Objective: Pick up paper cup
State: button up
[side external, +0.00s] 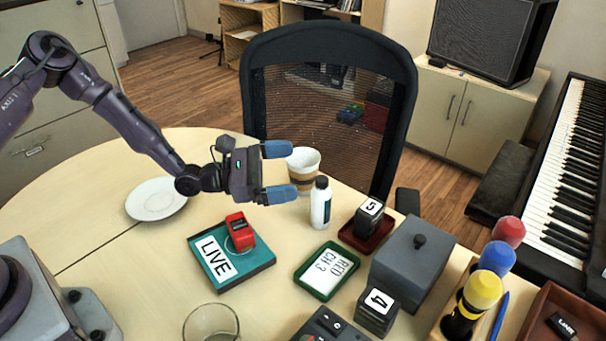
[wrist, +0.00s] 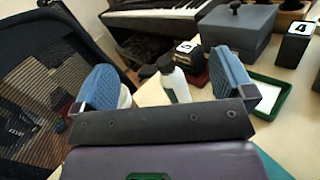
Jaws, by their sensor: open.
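The paper cup (side external: 303,167) is white with a brown sleeve. It stands upright near the table's far edge, in front of the chair. My gripper (side external: 279,172) is open, with blue pads on its two fingers. In the side view the cup shows just beyond the fingertips, partly hidden behind them; I cannot tell the exact gap. In the wrist view only a white sliver of the cup (wrist: 124,97) shows beside the left blue pad, which hides most of it. Nothing is between the fingers that I can make out as held.
A white bottle (side external: 320,203) with a dark cap stands close to the cup's right; it also shows between the pads in the wrist view (wrist: 176,84). A black block (side external: 369,216), a green tray (side external: 327,271) and a grey box (side external: 412,262) lie further right. A white plate (side external: 156,199) is left.

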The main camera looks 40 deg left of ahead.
aim_at(290, 176)
jog(key=w+a+f+n+t+y, duration=0.3)
jog(key=w+a+n+t+y, duration=0.1)
jog(key=w+a+n+y, duration=0.3)
jog(key=shift+n+y, duration=0.6)
jog(key=shift+y, duration=0.2)
jog(key=f, duration=0.6)
jog(key=shift+s+d+f, duration=0.1)
jog(key=shift+s+f, duration=0.1)
jog(key=shift+s, duration=0.2)
jog(key=shift+f+x, duration=0.15)
jog(key=shift+x, duration=1.1)
jog(key=shift+f+x, duration=0.2)
jog(key=shift+x, duration=1)
jog(key=c, duration=0.9)
